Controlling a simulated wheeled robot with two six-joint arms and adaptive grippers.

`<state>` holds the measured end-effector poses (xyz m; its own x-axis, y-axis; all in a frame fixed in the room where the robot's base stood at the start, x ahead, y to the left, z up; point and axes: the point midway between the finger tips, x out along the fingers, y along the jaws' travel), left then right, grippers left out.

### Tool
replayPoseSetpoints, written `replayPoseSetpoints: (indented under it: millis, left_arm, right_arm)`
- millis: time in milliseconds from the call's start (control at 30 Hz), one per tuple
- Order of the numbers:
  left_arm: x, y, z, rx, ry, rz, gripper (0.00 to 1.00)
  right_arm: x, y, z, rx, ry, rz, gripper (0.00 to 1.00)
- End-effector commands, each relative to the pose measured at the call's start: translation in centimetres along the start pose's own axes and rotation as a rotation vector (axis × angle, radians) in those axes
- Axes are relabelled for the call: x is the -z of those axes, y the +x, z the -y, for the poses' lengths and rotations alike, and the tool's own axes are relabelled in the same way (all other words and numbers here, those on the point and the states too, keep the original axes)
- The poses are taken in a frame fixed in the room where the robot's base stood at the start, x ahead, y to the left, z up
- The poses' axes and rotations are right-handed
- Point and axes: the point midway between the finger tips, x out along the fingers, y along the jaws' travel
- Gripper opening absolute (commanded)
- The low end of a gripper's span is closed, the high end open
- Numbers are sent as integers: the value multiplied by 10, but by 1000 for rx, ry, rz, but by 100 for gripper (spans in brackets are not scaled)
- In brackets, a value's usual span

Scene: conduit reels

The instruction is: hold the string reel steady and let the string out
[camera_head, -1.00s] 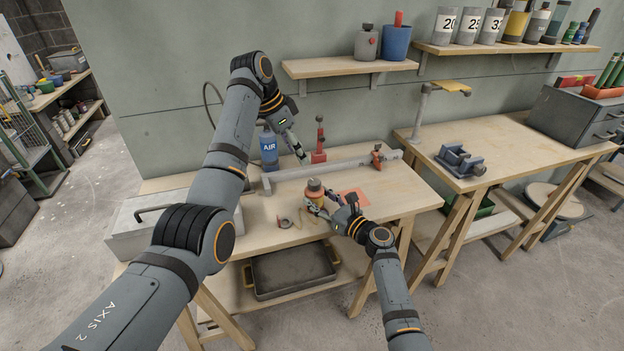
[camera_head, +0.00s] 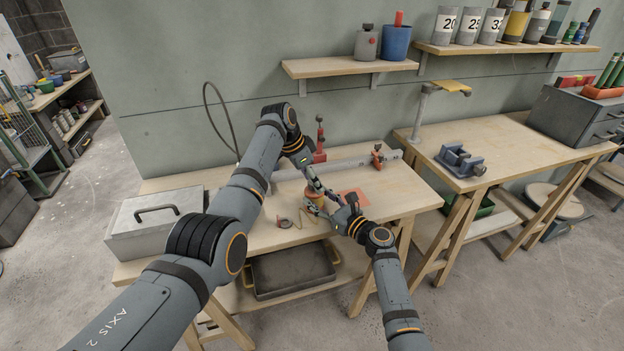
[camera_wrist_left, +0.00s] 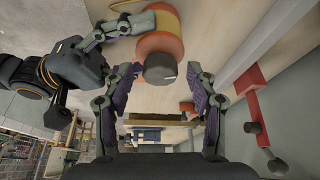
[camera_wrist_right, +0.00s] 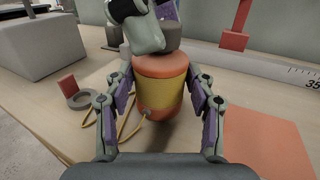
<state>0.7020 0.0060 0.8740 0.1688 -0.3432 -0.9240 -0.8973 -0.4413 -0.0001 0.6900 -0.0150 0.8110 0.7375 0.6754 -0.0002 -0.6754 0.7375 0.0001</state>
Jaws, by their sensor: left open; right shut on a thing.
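The string reel (camera_wrist_right: 160,65) is an orange spool with a yellow string band and a dark grey knob (camera_wrist_right: 170,37) on top. It stands upright on the bench and also shows in the head view (camera_head: 312,187). Yellow string (camera_wrist_right: 124,127) comes off its lower left side and lies on the bench. My right gripper (camera_wrist_right: 160,92) is shut on the reel's body, one finger on each side. My left gripper (camera_wrist_left: 158,78) is open above the reel, its fingers on either side of the grey knob (camera_wrist_left: 160,68) with gaps visible. In the head view the left gripper partly hides the reel.
A grey toolbox (camera_head: 155,222) stands at the bench's left. Behind the reel is a long ruled rail (camera_head: 345,164) with a red stand (camera_head: 320,142). An orange mat (camera_head: 354,197) lies to the right.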

Motion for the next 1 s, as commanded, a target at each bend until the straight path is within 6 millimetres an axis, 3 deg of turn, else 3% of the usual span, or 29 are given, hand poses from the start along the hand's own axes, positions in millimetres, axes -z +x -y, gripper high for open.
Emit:
replayPoseSetpoints:
  millis: [167, 567, 1000]
  left_arm:
    - [0, 0, 0, 0, 0, 0, 55]
    - [0, 0, 0, 0, 0, 0, 3]
    - [0, 0, -1, 51, -122, 0, 3]
  right_arm:
    - [0, 0, 0, 0, 0, 0, 17]
    - [0, 0, 0, 0, 0, 0, 17]
    - [0, 0, 0, 0, 0, 0, 17]
